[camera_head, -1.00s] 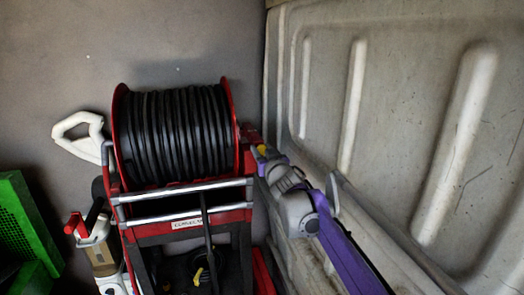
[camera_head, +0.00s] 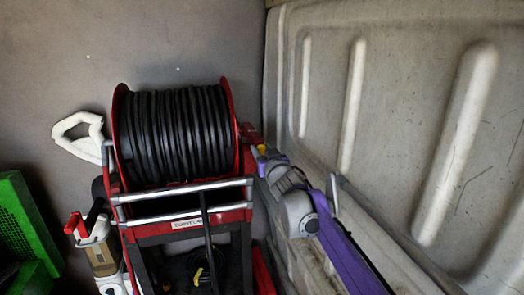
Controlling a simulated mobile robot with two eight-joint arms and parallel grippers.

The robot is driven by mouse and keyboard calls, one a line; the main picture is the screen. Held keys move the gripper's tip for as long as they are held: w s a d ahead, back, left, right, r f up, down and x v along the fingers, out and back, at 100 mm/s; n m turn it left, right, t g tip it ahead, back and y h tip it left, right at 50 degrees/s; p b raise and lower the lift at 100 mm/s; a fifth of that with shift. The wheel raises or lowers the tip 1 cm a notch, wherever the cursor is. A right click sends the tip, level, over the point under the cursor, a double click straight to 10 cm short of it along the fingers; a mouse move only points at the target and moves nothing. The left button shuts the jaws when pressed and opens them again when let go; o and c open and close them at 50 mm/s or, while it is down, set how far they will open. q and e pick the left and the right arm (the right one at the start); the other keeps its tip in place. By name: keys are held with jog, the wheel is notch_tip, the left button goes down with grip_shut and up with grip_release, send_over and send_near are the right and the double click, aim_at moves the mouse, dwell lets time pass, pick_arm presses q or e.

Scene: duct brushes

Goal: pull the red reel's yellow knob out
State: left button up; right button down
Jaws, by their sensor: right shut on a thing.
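The red reel (camera_head: 117,137) stands against the back wall, wound with thick black hose (camera_head: 178,135). Its yellow knob (camera_head: 261,149) shows as a small patch at the reel's right side, beside the red bracket. My right gripper (camera_head: 264,155) is at the knob, at the end of my purple and grey arm coming in from the lower right. It is shut on the yellow knob; the fingertips are small and partly hidden. My left gripper is not in view.
A ribbed grey panel (camera_head: 400,120) runs close along the right of my right arm. Silver bars (camera_head: 180,190) cross the reel frame's front. A white handled tool (camera_head: 80,135) and a green crate (camera_head: 25,225) stand at the left.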

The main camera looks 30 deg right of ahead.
jog(key=shift+v, duration=1.2)
jog(key=shift+f, duration=0.1)
jog(key=c, duration=0.7)
grip_release()
jog(key=shift+c, duration=0.2)
jog(key=shift+o, duration=1.4)
jog(key=shift+s, duration=0.15)
